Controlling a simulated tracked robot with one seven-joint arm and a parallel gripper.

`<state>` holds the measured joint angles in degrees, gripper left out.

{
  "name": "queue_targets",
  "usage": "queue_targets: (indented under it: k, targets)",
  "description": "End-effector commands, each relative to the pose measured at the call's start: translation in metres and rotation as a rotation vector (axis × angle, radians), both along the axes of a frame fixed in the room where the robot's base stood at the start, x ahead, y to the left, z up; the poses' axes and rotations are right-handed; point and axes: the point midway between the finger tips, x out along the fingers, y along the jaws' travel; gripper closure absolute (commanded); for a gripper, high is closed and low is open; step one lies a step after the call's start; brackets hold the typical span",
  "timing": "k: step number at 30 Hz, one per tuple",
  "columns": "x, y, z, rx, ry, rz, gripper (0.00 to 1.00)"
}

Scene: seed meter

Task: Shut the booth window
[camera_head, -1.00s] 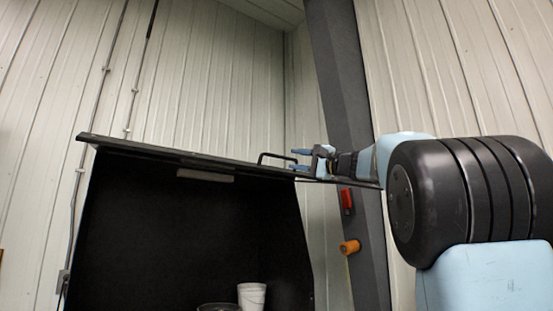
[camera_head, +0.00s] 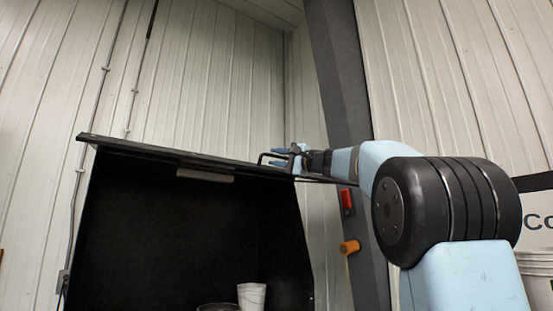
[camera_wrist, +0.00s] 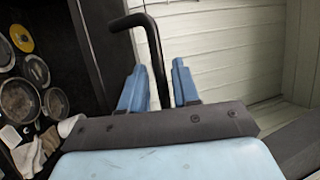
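The booth (camera_head: 180,235) is a dark box with an open front. Its window (camera_head: 215,161) is a dark panel raised at the top, sticking out nearly level. A black bar handle (camera_head: 268,155) stands on the panel near its right end. It also shows in the wrist view (camera_wrist: 152,50), running down between my two blue fingers. My gripper (camera_head: 279,157) is at the handle in the head view. In the wrist view my gripper (camera_wrist: 158,84) is open, with a finger on each side of the bar and gaps beside it.
A white cup (camera_head: 251,296) stands inside the booth, beside a dark round container (camera_head: 217,307). A dark post (camera_head: 352,150) with a red box (camera_head: 347,201) and an orange knob (camera_head: 349,247) stands right of the booth. The wrist view shows several round lids (camera_wrist: 18,100) and pale gloves (camera_wrist: 32,150).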

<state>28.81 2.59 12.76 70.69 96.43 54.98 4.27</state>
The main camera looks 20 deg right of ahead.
Motion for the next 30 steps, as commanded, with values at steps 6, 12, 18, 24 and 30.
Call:
queue_targets:
  k: [6, 12, 18, 24, 30]
  targets:
    - [0.000, 0.000, 0.000, 0.000, 0.000, 0.000, 0.91]
    - [0.000, 0.000, 0.000, -0.001, 0.001, 0.000, 1.00]
    - [0.000, 0.000, -0.001, 0.000, 0.001, 0.000, 1.00]
    - [0.000, 0.002, -0.001, 0.000, 0.001, 0.001, 1.00]
    - [0.002, -0.006, -0.013, 0.005, -0.014, -0.008, 1.00]
